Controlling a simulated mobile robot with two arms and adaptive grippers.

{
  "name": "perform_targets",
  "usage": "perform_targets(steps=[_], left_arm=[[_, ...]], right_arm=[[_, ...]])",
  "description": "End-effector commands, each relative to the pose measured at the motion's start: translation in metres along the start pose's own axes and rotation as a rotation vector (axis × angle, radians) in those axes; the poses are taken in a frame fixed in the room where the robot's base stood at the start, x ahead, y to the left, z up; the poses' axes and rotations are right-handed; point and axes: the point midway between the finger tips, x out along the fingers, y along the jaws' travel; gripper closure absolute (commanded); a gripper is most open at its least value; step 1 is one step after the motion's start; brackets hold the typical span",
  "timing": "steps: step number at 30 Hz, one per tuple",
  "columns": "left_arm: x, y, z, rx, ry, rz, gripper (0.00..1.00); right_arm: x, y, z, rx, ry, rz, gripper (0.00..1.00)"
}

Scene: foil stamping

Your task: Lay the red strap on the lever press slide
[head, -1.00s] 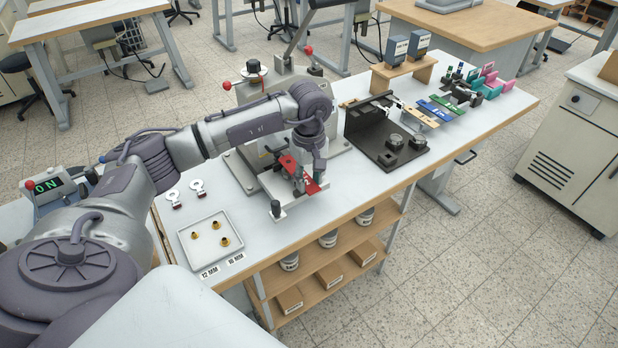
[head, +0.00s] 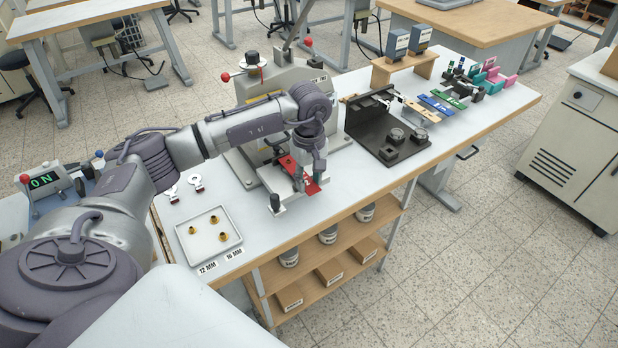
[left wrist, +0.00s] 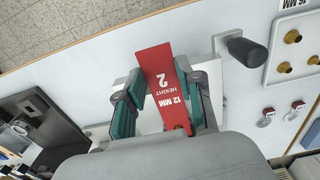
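The red strap (head: 309,186), a flat plate marked "12 MM HEIGHT 2" in the left wrist view (left wrist: 156,62), is at the pale slide (head: 270,180) of the lever press (head: 288,83). My left gripper (head: 303,180) is above the slide, pointing down. Its teal-padded fingers (left wrist: 161,76) stand at the strap's two long edges and appear closed against them. I cannot tell whether the strap touches the slide. The slide's black knob (left wrist: 249,54) sticks out beyond the strap. The strap's near end is partly hidden by my gripper. My right gripper is not in view.
A white tray (head: 186,244) with brass pieces stands to the left on the bench, with two small metal tags (head: 195,181) behind it. A black fixture (head: 381,141) stands to the right of the press. Bench surface in front of the fixture is clear.

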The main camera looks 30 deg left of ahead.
Motion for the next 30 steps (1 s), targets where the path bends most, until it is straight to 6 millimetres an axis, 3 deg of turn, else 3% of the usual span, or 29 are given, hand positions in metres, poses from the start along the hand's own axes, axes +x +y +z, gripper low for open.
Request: perform_targets(steps=[1, 5, 17, 30], left_arm=[[0.0, 0.0, 0.0, 0.0, 0.0, 0.0, 0.57], [0.0, 0.0, 0.0, 0.0, 0.0, 0.0, 0.35], [-0.007, 0.0, 0.0, 0.0, 0.0, 0.001, 0.34], [-0.092, 0.001, 0.0, 0.0, 0.001, 0.004, 0.34]], right_arm=[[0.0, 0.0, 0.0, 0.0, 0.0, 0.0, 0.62], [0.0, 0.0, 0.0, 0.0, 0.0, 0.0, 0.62], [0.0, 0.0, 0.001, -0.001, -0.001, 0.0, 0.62], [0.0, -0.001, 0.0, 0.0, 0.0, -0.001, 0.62]])
